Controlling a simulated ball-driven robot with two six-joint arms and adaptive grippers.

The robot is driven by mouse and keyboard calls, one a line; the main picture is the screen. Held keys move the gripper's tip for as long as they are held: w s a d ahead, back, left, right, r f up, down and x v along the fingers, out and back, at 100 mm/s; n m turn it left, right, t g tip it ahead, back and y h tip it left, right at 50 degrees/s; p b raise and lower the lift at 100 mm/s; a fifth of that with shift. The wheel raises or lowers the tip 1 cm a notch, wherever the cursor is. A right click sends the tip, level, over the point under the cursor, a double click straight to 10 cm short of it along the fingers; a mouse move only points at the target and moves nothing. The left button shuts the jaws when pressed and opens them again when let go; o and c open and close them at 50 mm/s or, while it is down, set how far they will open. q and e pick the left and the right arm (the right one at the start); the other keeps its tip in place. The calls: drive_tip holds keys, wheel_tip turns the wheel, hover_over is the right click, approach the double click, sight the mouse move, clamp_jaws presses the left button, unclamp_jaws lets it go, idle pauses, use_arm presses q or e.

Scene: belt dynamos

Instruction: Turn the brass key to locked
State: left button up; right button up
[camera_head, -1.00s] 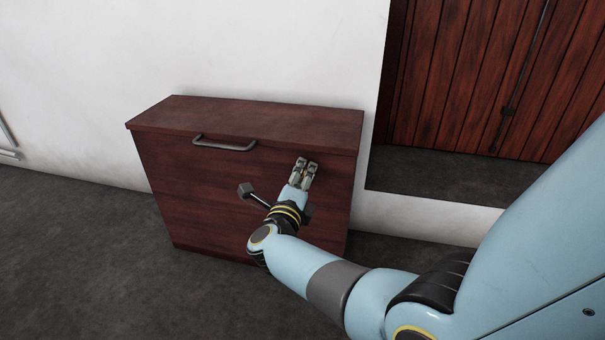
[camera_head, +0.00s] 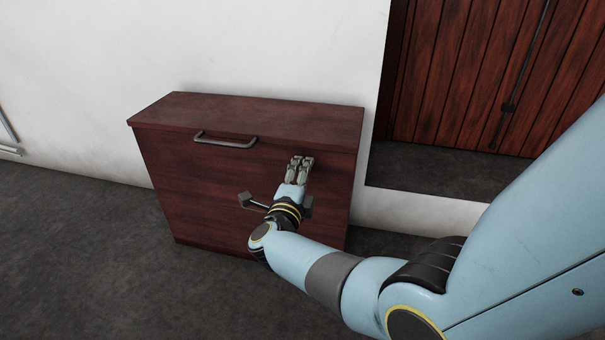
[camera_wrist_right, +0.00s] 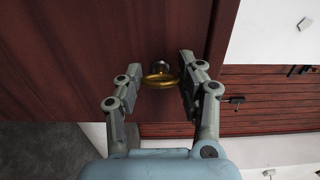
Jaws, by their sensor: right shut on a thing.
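The brass key (camera_wrist_right: 158,80) shows in the right wrist view as a gold ring-shaped bow. It stands out from a round metal lock (camera_wrist_right: 160,66) in the dark red-brown wooden front of the cabinet (camera_head: 185,185). My right gripper (camera_head: 300,162) is at the upper right of that front in the head view. The key and lock are hidden behind the gripper in the head view. My left gripper is not in view.
A grey bar handle (camera_head: 225,141) sits on the cabinet's upper front, left of my right gripper. The cabinet top (camera_head: 250,118) is bare. A dark plank door (camera_head: 455,80) stands in a recess to the right. The grey floor (camera_head: 90,250) at the left is clear.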

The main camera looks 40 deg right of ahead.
drive_tip(key=o, duration=1.2)
drive_tip(key=shift+a, duration=0.1)
drive_tip(key=shift+c, duration=0.2)
